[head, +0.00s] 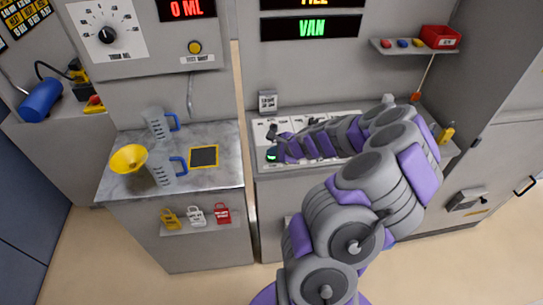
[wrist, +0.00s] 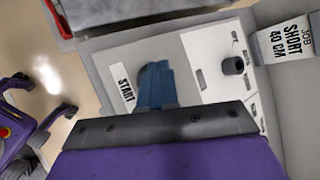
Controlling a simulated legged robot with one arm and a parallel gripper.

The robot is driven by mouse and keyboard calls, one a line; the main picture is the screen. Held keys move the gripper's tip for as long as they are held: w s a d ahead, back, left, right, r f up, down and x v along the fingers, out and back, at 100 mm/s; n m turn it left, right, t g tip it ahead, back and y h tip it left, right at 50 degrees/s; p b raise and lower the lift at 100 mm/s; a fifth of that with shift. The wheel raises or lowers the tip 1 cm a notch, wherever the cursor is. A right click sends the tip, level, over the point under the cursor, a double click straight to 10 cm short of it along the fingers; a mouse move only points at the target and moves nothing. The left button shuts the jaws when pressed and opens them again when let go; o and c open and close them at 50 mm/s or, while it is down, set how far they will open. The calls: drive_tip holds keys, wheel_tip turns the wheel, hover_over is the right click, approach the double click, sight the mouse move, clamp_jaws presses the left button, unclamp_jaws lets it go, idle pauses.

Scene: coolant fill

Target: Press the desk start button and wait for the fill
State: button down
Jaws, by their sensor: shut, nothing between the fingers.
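The desk (head: 262,135) has a white top panel, and a label reading START (wrist: 124,88) shows on it in the wrist view. A small green-lit spot (head: 272,156), which looks like the start button, shows at the panel's front left corner in the head view. My gripper (wrist: 156,84) is shut and empty, its blue fingers pointing down at the panel right beside the START label. In the head view my gripper (head: 274,150) is at the green spot. The fingers hide the button in the wrist view, so I cannot tell whether they touch it.
The display (head: 187,8) reads 0 ML; another display (head: 311,28) reads VAN. Jugs (head: 160,124) and a yellow funnel (head: 129,158) stand on the left counter (head: 222,180).

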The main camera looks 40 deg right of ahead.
sight(274, 158)
drive_tip(key=shift+d, duration=0.1)
idle(0.4)
drive_tip(key=shift+r+p, duration=0.85)
drive_tip(key=shift+p, duration=0.05)
drive_tip(key=shift+r+p, duration=2.15)
drive_tip(key=shift+r, duration=0.35)
